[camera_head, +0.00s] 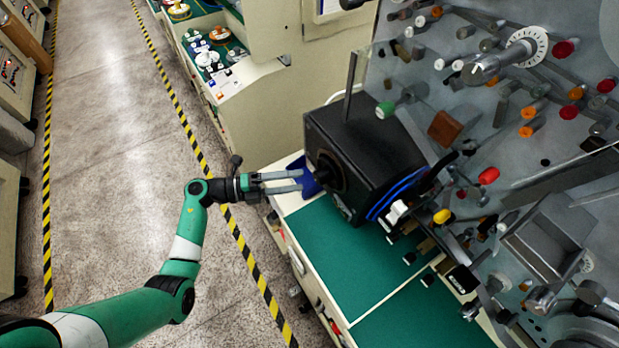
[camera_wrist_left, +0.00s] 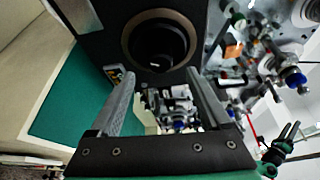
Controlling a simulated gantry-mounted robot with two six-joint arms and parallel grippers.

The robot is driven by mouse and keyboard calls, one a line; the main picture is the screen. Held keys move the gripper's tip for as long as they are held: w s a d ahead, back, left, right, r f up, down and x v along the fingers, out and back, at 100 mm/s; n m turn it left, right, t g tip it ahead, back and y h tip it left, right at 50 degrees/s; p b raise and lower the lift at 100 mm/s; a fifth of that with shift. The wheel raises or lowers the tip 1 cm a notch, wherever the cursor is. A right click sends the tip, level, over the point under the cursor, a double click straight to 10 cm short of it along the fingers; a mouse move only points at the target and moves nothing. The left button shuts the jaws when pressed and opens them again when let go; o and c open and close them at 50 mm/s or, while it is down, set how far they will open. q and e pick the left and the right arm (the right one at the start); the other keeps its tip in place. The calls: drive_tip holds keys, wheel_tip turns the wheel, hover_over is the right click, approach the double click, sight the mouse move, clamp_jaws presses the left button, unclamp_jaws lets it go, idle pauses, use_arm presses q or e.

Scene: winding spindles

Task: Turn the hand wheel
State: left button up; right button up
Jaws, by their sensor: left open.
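A black box (camera_head: 372,150) stands on the green-topped bench. A round black hub with a tan ring, which looks like the hand wheel (camera_head: 330,172), sits on its left face. The hub also shows at the top of the left wrist view (camera_wrist_left: 160,42), ahead of my fingertips. My left gripper (camera_head: 300,181) is open and empty, its two fingers pointing at that face, apart from the hub as far as I can tell. In the left wrist view the fingers (camera_wrist_left: 160,74) stand wide apart just below the hub. A black and green forked part (camera_wrist_left: 284,140), possibly my right gripper, shows at lower right.
A blue bin (camera_head: 309,184) lies behind my fingertips. The green bench top (camera_head: 345,265) is mostly clear in front of the box. A grey panel (camera_head: 450,90) with several coloured knobs and spindles stands at right. The floor aisle with striped tape (camera_head: 175,95) is free.

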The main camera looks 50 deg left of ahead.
use_arm(q)
drive_tip(key=v, duration=0.6)
idle(0.4)
